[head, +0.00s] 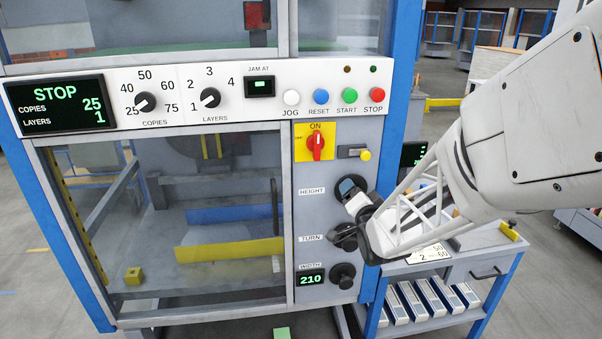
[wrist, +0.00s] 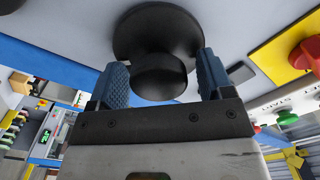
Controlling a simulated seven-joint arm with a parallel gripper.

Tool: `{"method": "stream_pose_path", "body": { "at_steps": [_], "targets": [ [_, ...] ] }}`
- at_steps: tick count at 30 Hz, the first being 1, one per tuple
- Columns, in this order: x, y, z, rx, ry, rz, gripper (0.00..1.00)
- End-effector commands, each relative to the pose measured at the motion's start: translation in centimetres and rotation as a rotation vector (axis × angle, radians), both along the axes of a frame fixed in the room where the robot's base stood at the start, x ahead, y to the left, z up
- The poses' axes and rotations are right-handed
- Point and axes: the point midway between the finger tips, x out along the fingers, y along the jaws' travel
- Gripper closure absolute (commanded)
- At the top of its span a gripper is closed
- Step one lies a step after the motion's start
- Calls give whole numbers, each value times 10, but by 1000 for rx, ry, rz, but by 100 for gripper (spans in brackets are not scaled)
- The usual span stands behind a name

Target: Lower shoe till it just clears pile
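My gripper (head: 352,194) is at the HEIGHT knob on the machine's right panel and partly hides it in the head view. In the wrist view, the black HEIGHT knob (wrist: 160,78), with its wide round base, stands between my two blue-padded fingers (wrist: 160,84). A gap shows between the knob and the right finger; the left finger is very close to it, and contact is unclear. I cannot surely pick out the shoe or a pile behind the window. A blue bar (head: 235,215) and a yellow bar (head: 229,255) show there.
The TURN knob (head: 344,237) and WIDTH knob (head: 342,275) sit below, with a display (head: 311,279) reading 210. A red switch (head: 316,143) on yellow is above. The main display (head: 55,104) reads STOP, copies 25, layers 1. A side table (head: 455,262) stands at right.

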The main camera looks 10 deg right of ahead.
Motion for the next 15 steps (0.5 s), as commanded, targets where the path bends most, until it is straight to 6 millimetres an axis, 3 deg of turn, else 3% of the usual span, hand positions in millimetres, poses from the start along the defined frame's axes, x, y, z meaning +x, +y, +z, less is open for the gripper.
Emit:
{"method": "stream_pose_path", "body": {
  "at_steps": [15],
  "targets": [
    [-9, 0, 0, 0, 0, 0, 26]
  ]
}}
